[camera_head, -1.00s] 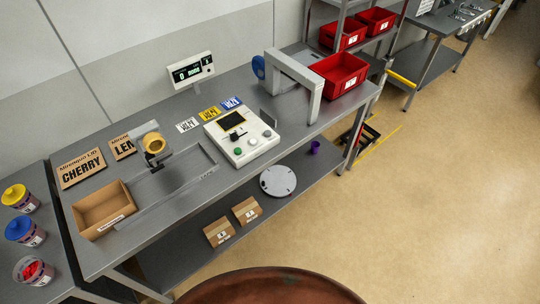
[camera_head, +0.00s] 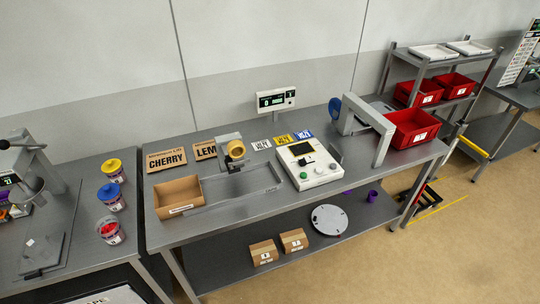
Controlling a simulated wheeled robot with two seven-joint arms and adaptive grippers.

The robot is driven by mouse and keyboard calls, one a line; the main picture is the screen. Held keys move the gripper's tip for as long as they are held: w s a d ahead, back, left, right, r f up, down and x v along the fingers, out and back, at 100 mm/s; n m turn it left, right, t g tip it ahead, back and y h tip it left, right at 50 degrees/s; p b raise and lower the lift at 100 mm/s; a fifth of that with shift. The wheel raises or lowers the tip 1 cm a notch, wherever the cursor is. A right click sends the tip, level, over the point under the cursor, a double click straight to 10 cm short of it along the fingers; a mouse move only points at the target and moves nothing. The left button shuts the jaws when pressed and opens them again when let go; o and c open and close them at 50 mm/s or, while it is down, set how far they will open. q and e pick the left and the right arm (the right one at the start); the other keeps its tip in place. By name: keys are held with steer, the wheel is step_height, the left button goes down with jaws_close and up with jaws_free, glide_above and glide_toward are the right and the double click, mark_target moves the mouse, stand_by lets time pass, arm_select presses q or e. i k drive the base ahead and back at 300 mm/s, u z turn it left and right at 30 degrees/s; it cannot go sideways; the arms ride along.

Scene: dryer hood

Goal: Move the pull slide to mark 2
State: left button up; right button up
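I cannot pick out a pull slide or a mark 2 for certain. A long grey track (camera_head: 262,181) runs along the front of the middle workbench (camera_head: 215,231). A grey holder with a yellow tape roll (camera_head: 236,149) stands at its back edge. A white control box (camera_head: 309,168) with a dark screen and several buttons stands right of the track. At the far left, a grey press-like device (camera_head: 36,166) with a lever is cut off by the picture's edge. Neither of my grippers is in view.
An open cardboard box (camera_head: 163,203) sits at the bench's left end. Several lidded or open jars (camera_head: 111,196) stand on the left bench. A grey arch (camera_head: 383,147) and a red bin (camera_head: 413,125) stand at the right end. Floor (camera_head: 400,260) is clear at front right.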

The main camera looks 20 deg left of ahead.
mark_target(302, 162)
steer(key=u, duration=0.5)
steer(key=i, duration=0.6)
steer(key=u, duration=0.25)
